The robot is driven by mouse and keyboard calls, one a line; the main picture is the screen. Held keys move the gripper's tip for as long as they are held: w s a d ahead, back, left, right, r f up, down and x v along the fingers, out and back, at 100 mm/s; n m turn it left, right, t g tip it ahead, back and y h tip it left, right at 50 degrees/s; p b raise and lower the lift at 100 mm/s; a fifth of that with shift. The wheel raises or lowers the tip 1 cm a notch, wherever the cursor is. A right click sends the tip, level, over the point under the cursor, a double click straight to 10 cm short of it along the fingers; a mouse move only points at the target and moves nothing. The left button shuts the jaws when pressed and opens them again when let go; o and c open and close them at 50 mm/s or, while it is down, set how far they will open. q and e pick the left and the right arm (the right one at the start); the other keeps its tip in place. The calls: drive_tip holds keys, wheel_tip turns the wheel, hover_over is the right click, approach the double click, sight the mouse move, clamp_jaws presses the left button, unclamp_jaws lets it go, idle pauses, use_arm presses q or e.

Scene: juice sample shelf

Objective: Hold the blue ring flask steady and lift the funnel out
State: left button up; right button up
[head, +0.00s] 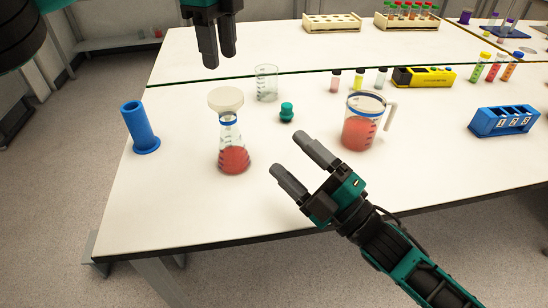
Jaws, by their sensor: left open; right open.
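The blue ring flask (232,158) stands upright on the white table, with red liquid in its lower part and a blue ring at its neck. A cream funnel (226,99) sits in its mouth. My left gripper (218,62) is open and empty, pointing down above and behind the funnel in the picture, apart from it. My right gripper (293,163) is open and empty to the right of the flask, fingers pointing up and left, not touching it.
A blue cylinder (139,128) stands left of the flask. A glass beaker (266,82), a teal stopper (286,112) and a jug of red liquid (361,123) stand to the right. A blue rack (502,121) stands further right. The table's front left is clear.

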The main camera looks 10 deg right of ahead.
sight(235, 131)
drive_tip(key=w+a+f+n+g+h, duration=0.1)
drive_tip(key=a+f+n+g, duration=0.15)
drive_tip(key=n, duration=0.45)
drive_tip(key=w+a+f+n+g+h, duration=0.1)
drive_tip(key=w+a+n, duration=0.15)
drive_tip(key=n, duration=0.45)
drive_tip(key=w+a+n+h, duration=0.1)
drive_tip(key=w, duration=0.3)
drive_tip(key=w+a+n+t, duration=0.1)
drive_tip(key=w+a+n, duration=0.1)
drive_tip(key=w, duration=0.2)
drive_tip(key=w+a+n+h, duration=0.1)
drive_tip(key=w+a+n, duration=0.1)
drive_tip(key=w, duration=0.2)
drive_tip(key=shift+r+t+h, duration=0.3)
drive_tip(key=shift+t, duration=0.05)
drive_tip(key=c, duration=1.2)
use_arm(q)
drive_tip(key=shift+o, duration=0.3)
